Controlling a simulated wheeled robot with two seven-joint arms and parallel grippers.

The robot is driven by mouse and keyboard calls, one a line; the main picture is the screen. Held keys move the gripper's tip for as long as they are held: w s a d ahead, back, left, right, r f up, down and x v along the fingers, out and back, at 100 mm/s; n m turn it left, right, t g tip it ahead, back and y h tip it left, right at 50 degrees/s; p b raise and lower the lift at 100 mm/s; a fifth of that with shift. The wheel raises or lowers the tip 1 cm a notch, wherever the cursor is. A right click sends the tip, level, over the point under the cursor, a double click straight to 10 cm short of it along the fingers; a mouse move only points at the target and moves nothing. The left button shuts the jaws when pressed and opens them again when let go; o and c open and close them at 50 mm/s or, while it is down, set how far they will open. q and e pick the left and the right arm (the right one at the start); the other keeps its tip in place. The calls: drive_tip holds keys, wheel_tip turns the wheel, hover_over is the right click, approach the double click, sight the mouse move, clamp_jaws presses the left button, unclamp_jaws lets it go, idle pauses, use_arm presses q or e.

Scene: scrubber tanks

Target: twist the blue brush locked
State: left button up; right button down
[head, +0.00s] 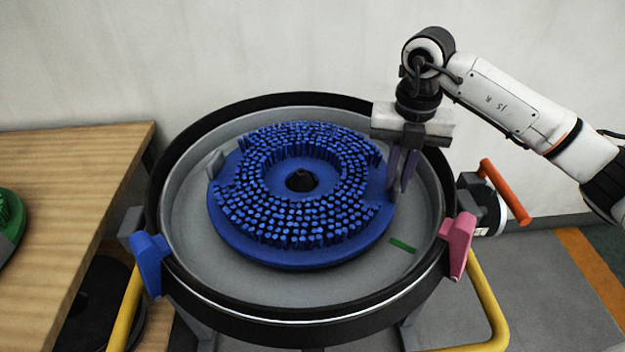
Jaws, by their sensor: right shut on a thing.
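The blue brush (250,238) is a round disc with several rings of blue bristles and a dark hub in its centre hole. It lies bristles up inside the grey round tank (330,290). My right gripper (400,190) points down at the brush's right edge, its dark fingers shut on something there. The fingers hide what lies between them; it looks like the brush's rim or a tab on it. A grey tab (215,163) stands at the brush's left edge. A green mark (402,245) is on the tank floor at the lower right. My left gripper is not in view.
A blue clamp (150,262) and a pink clamp (458,245) sit on the tank's rim. An orange handle (505,192) sticks out at the right. Yellow tube rails flank the tank. A wooden table (70,200) with a green brush (8,220) stands at the left.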

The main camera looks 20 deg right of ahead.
sight(391, 212)
drive_tip(key=shift+s+a+m+p, duration=0.2)
drive_tip(key=shift+s+a+m, duration=0.15)
drive_tip(key=shift+s+m, duration=0.15)
drive_tip(key=shift+s+a+m+p, duration=0.2)
drive_tip(key=shift+s+a+m, duration=0.15)
drive_tip(key=shift+s, duration=0.25)
drive_tip(key=shift+s, duration=0.1)
drive_tip(key=shift+s+a+m+p, duration=0.5)
drive_tip(key=shift+s+a+m, duration=0.35)
drive_tip(key=shift+s, duration=0.15)
